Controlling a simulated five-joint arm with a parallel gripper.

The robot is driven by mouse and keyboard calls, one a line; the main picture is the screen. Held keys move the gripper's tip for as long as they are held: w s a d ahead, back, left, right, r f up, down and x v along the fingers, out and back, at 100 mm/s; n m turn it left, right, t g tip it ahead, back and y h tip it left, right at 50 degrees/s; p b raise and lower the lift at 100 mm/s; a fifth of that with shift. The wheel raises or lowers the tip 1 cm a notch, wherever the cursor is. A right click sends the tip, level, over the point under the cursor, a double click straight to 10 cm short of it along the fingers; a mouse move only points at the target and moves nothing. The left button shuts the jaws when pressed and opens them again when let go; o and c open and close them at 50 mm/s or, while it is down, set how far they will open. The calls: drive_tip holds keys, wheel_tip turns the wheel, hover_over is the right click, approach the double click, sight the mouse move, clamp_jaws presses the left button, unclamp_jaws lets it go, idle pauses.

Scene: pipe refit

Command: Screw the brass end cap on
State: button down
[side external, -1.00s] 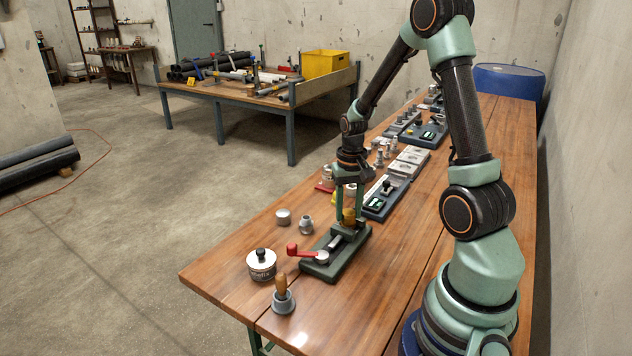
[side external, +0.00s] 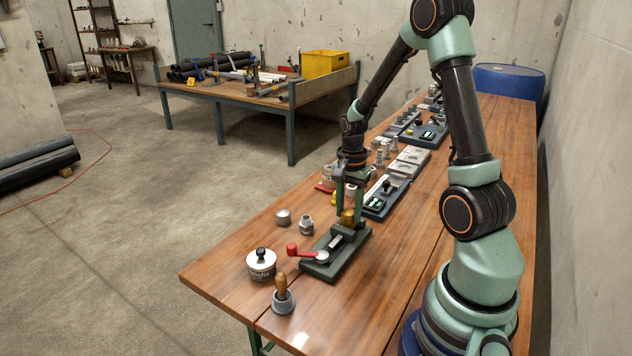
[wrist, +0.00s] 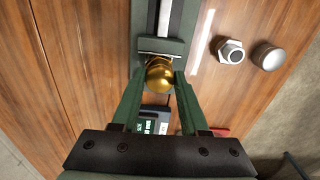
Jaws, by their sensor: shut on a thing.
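The brass end cap (wrist: 159,76) sits at the end of the green vise fixture (side external: 335,262), and it also shows in the side view (side external: 348,217). My gripper (wrist: 158,84) is over the fixture's far end, pointing down, with its green fingers on either side of the cap. It is shut on the cap. A silver pipe (wrist: 161,20) lies along the fixture, leading up to the cap. The cap's threads and its join with the pipe are hidden.
A round tin (side external: 261,265) and a pot with a wooden-handled brush (side external: 282,297) stand near the table's front corner. Two grey fittings (side external: 306,225) sit left of the fixture. A red-handled crank (side external: 300,250) sticks out from the fixture. More trays lie behind.

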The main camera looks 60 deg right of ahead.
drive_tip(key=shift+m, duration=0.7)
drive_tip(key=m, duration=0.3)
drive_tip(key=shift+m, duration=1.5)
drive_tip(key=m, duration=0.2)
drive_tip(key=shift+f+m, duration=0.1)
drive_tip(key=shift+m, duration=0.3)
drive_tip(key=m, duration=0.3)
drive_tip(key=shift+s, duration=0.1)
